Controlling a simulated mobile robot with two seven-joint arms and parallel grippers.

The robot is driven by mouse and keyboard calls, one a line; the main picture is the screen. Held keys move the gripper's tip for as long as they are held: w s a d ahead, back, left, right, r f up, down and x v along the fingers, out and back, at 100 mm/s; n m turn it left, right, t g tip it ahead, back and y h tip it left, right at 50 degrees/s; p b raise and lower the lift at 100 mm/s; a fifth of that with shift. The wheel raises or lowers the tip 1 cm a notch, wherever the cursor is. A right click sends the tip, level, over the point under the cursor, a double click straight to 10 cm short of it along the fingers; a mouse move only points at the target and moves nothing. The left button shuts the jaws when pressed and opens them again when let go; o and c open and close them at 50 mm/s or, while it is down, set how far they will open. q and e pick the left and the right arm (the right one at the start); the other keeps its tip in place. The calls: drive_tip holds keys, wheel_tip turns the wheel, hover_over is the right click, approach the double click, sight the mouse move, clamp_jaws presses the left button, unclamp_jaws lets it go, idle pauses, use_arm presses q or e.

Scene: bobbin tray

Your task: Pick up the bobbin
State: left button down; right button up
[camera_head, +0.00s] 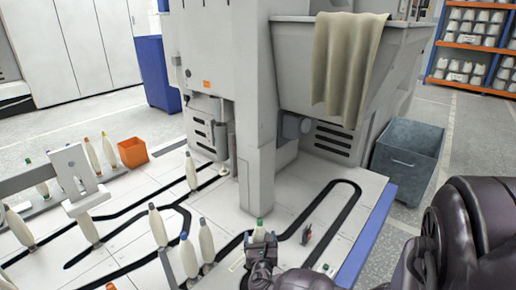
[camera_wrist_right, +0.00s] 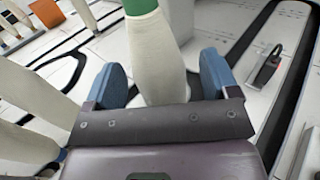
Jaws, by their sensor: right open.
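A cream bobbin with a green top (camera_head: 259,232) stands near the front middle of the white table. In the right wrist view the same bobbin (camera_wrist_right: 160,60) rises upright between the two blue finger pads. My right gripper (camera_head: 262,243) is open around it, one pad on each side (camera_wrist_right: 165,88), with a visible gap at least on the right. The bobbin's lower part is hidden behind the gripper body. My left gripper is not in view.
Several other bobbins stand to the left, one with a blue tip (camera_head: 189,257) close by. A small dark-and-red part (camera_head: 306,234) is right of the gripper. Black tracks run across the table (camera_head: 230,205). A grey machine column (camera_head: 255,150) rises behind.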

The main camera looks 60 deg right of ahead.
drive_tip(key=shift+w+d, duration=0.3)
drive_tip(key=shift+d, duration=0.1)
drive_tip(key=c, duration=1)
drive_tip(key=shift+c, duration=0.2)
drive_tip(key=shift+r, duration=0.15)
